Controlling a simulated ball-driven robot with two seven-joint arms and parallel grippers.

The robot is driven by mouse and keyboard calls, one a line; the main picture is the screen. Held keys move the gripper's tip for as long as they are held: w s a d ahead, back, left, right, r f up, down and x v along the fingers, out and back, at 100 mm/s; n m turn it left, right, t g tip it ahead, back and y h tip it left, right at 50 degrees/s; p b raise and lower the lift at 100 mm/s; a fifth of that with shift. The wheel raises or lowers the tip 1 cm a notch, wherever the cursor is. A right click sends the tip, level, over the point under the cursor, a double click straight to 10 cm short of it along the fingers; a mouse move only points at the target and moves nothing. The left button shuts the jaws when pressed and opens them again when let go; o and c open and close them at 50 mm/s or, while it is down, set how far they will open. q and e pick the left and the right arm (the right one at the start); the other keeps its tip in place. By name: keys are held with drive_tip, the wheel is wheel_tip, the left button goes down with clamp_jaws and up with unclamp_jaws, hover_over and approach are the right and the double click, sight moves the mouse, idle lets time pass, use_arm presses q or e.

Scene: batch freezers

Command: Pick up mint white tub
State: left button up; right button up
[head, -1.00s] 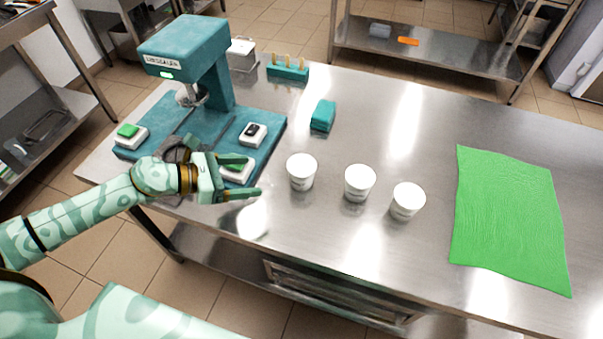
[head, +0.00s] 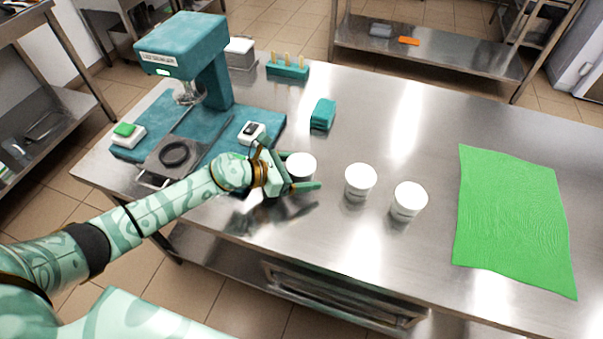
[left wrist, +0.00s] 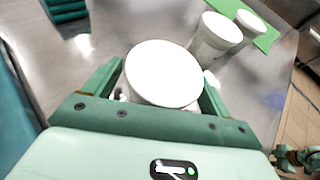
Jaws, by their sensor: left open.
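Three white tubs with white lids stand upright in a row on the steel table. The leftmost tub (head: 301,166) is between the fingers of my left gripper (head: 303,171). In the left wrist view this tub (left wrist: 163,74) sits between the two open fingers of the left gripper (left wrist: 165,88). The other two are the middle tub (head: 360,182) and the right tub (head: 409,201), both apart from the gripper. I cannot read the labels, so I cannot tell which tub is mint.
A teal lid sealer (head: 187,45) stands at the back left, with a black ring on its tray. A teal block (head: 322,114) and a teal holder (head: 287,68) lie behind the tubs. A green cloth (head: 512,220) covers the table's right part.

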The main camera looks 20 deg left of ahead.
use_arm(q)
drive_tip(key=shift+c, duration=0.3)
drive_tip(key=c, duration=1.4)
drive_tip(key=shift+r, duration=0.1)
